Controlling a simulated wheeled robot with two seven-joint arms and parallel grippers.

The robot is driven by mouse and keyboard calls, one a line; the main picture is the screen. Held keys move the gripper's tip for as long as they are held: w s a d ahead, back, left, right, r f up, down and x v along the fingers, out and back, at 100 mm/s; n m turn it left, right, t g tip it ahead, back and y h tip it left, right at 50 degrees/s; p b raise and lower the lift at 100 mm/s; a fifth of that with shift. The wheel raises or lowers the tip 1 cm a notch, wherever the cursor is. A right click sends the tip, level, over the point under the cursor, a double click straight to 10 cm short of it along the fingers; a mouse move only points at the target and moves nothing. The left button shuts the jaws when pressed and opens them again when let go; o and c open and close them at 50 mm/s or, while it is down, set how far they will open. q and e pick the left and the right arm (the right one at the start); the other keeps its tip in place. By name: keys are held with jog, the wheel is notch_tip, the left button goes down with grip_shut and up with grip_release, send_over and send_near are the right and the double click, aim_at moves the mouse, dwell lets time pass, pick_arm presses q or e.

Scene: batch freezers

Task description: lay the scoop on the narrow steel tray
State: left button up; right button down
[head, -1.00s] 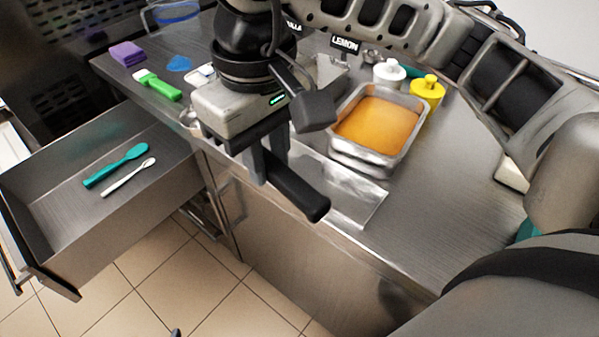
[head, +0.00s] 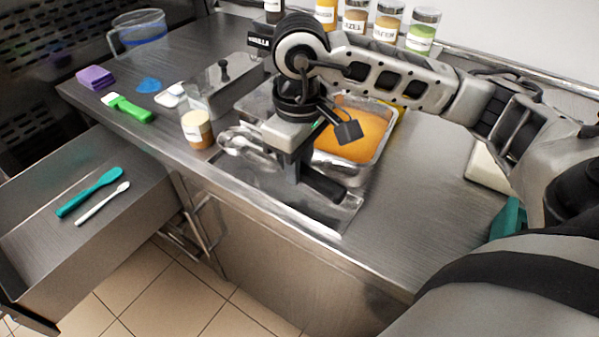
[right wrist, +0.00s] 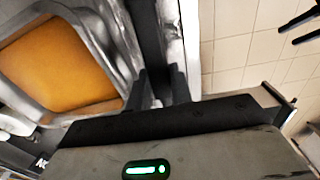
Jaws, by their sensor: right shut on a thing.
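The scoop has a black handle (head: 325,187) and a shiny metal head (head: 238,142). My right gripper (head: 290,172) is shut on it, with the handle sticking out to the right and the head to the left. The handle also shows dark between the fingers in the right wrist view (right wrist: 150,40). The narrow steel tray (head: 270,203) lies flat near the counter's front edge. The scoop is over it; I cannot tell whether they touch. Two dark prongs of my left gripper (right wrist: 300,27) show apart over the floor in the right wrist view.
A steel pan of orange ice cream (head: 355,130) stands just behind the tray. A cup (head: 197,128) stands left of the scoop head. An open drawer (head: 100,235) at left holds a teal spoon (head: 90,192) and a white one (head: 102,204). The counter at right is mostly clear.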

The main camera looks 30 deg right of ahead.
aim_at(300, 193)
notch_tip(300, 193, down, 2)
jog(key=shift+d+f+p, duration=0.15)
jog(key=shift+f+p, duration=0.1)
jog(key=shift+p, duration=0.25)
jog(key=shift+f, duration=0.35)
jog(key=shift+f+b, duration=0.25)
jog(key=shift+b, duration=0.1)
jog(key=c, duration=1.3)
grip_release()
jog(key=shift+o, duration=0.2)
jog(key=shift+r, duration=0.1)
notch_tip(300, 193, up, 12)
jog(key=shift+r, duration=0.2)
jog(key=shift+s+f, duration=0.1)
